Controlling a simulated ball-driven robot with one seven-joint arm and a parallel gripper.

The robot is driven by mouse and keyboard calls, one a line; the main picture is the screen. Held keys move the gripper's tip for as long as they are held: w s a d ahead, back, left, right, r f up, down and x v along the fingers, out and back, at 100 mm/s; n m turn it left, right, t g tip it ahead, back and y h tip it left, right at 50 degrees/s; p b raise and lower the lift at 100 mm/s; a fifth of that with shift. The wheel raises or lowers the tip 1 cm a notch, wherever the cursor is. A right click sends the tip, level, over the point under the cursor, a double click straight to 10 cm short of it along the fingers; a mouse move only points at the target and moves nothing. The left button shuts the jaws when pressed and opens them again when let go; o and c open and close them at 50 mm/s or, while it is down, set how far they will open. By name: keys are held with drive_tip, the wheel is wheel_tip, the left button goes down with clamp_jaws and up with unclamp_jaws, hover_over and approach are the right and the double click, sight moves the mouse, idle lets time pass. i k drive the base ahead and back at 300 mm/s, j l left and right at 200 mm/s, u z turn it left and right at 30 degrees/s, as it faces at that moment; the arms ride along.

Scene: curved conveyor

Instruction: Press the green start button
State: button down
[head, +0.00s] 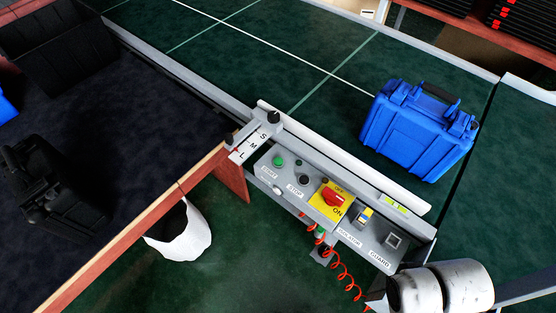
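The green start button (278,160) sits at the left end of a grey control panel (317,212) on the near edge of the conveyor. The word START is printed just below it. Nothing covers the button. To its right is a dark button (303,179) above the word STOP. My gripper is not in view. Pale rounded parts (441,289) at the bottom right look like links of my arm, and they are well to the right of the button.
An S-M-L slider (257,138) stands just above the start button. A blue case (418,128) rests on the green conveyor (330,60). A red coiled cable (343,271) hangs below. A dark table (120,150) lies left.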

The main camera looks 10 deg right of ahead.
sight(278, 161)
drive_tip(key=i+u, duration=0.65)
drive_tip(key=u, duration=0.2)
